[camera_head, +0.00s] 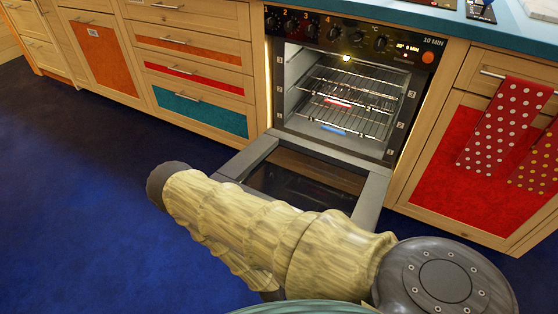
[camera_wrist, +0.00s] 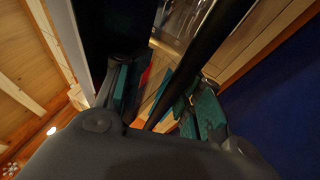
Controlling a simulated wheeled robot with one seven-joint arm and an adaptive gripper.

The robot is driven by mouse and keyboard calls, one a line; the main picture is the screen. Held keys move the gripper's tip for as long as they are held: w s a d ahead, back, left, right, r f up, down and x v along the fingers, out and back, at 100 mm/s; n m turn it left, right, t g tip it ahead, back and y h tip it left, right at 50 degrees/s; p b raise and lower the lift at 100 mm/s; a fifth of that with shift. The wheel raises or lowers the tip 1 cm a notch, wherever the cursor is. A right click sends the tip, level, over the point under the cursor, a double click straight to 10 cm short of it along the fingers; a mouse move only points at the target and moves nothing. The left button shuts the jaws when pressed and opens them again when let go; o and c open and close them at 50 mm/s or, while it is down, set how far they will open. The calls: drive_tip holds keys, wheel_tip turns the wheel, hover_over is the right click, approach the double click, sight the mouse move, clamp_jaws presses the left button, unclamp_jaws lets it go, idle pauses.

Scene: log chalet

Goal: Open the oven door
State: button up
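The oven (camera_head: 345,85) is in the head view, its lit inside and wire racks showing. Its door (camera_head: 370,190) is folded down to about level, with a dark glass pane (camera_head: 300,180). My arm covers the door's front edge, so its handle is hidden there. In the wrist view my gripper (camera_wrist: 160,85) has its two teal-padded fingers apart. A dark bar (camera_wrist: 205,50), likely the door handle, runs between them, with gaps visible on both sides. I cannot tell whether it touches a finger. The gripper is hidden in the head view.
Wooden drawers with orange, red and teal fronts (camera_head: 200,110) stand left of the oven. A red cupboard (camera_head: 465,180) with hanging dotted towels (camera_head: 505,125) stands to the right. A teal worktop (camera_head: 450,20) runs above. The blue floor (camera_head: 80,200) is clear at left.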

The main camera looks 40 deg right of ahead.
drive_tip(key=shift+a, duration=0.1)
drive_tip(key=v, duration=0.7)
drive_tip(key=shift+s+a+f, duration=0.1)
drive_tip(key=shift+s+f, duration=0.1)
